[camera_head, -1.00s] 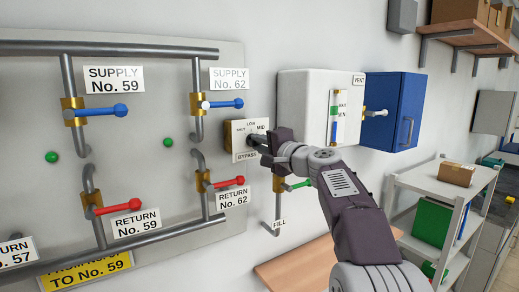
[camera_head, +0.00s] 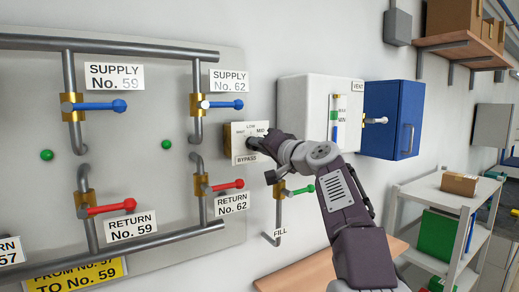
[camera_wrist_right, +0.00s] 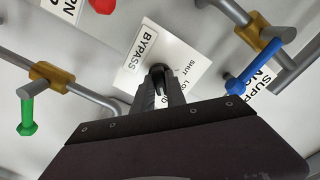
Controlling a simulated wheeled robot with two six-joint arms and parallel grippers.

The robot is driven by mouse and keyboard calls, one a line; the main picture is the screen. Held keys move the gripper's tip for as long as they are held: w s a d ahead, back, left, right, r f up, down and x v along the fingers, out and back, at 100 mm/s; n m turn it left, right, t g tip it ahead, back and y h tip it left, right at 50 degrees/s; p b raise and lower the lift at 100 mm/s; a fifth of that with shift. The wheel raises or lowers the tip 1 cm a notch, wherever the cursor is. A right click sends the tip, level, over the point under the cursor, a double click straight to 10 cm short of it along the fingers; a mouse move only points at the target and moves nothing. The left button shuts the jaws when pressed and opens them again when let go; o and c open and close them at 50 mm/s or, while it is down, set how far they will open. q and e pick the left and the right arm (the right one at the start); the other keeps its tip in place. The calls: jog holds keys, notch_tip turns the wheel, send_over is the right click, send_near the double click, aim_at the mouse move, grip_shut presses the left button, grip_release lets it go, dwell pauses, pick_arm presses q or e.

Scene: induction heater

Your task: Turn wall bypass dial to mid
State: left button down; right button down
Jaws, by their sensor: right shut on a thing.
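The wall bypass dial plate (camera_head: 239,130) is a cream panel marked SHUT, LOW and MID, with a BYPASS label under it. My right gripper (camera_head: 257,143) is at the dial and covers most of its knob in the head view. In the right wrist view the plate (camera_wrist_right: 180,58) shows past the fingers. My right gripper (camera_wrist_right: 160,84) is shut on the dark dial knob (camera_wrist_right: 160,70) there. The knob's exact pointing direction is hidden by the fingers. My left gripper is out of view.
Blue valve levers (camera_head: 222,104) and red ones (camera_head: 226,185) are left of the dial. A green fill lever (camera_head: 303,190) sits just below my right wrist. A white tank (camera_head: 302,105) and a blue box (camera_head: 408,118) hang to the right. A shelf unit (camera_head: 428,192) stands lower right.

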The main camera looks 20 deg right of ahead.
jog(key=shift+r, duration=0.15)
jog(key=c, duration=1.4)
grip_release()
jog(key=shift+o, duration=0.2)
jog(key=shift+w, duration=0.1)
jog(key=s+d+b, duration=0.1)
jog(key=s+b, duration=0.3)
jog(key=s, duration=0.5)
jog(key=shift+d+b, duration=0.15)
jog(key=shift+b, duration=0.25)
